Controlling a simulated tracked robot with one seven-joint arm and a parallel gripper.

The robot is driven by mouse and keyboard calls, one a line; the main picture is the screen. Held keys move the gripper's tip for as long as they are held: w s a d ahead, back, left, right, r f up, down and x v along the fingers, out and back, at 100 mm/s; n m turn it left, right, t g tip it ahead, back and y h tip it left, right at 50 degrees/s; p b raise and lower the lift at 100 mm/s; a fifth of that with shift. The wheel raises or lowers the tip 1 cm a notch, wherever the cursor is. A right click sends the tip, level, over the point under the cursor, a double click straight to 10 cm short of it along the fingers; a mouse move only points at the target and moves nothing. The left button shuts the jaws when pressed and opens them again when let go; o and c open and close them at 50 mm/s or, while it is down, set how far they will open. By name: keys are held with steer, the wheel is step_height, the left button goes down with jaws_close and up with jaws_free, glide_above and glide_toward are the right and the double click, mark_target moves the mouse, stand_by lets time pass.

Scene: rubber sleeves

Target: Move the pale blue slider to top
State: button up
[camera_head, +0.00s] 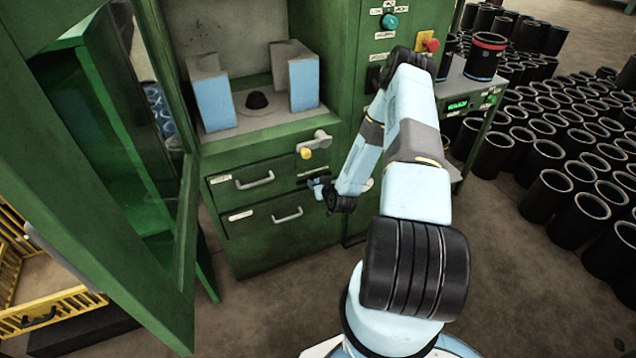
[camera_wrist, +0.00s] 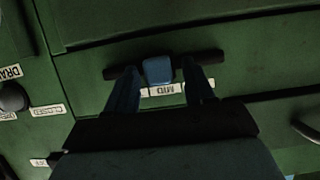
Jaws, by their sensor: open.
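The pale blue slider (camera_wrist: 158,70) is a small block on a dark horizontal slot (camera_wrist: 212,57) in the green panel. It sits near the middle of the slot, beside a white label that reads MID, upside down in the wrist view. My gripper (camera_wrist: 161,76) is open, with one dark blue finger on each side of the slider. A narrow gap seems to show on both sides; whether the fingertips touch it I cannot tell. In the head view my gripper (camera_head: 318,187) is at the cabinet front, right of the drawers, and largely hides the slider.
The green cabinet has two drawers with handles (camera_head: 255,180) and a grey lever with a yellow knob (camera_head: 306,153) just above my gripper. An open green door (camera_head: 110,170) stands at left. Black sleeves (camera_head: 548,195) crowd the floor at right.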

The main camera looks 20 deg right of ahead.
steer(key=shift+w+f, duration=0.1)
steer(key=shift+w, duration=0.15)
steer(key=shift+c, duration=0.4)
jaws_close()
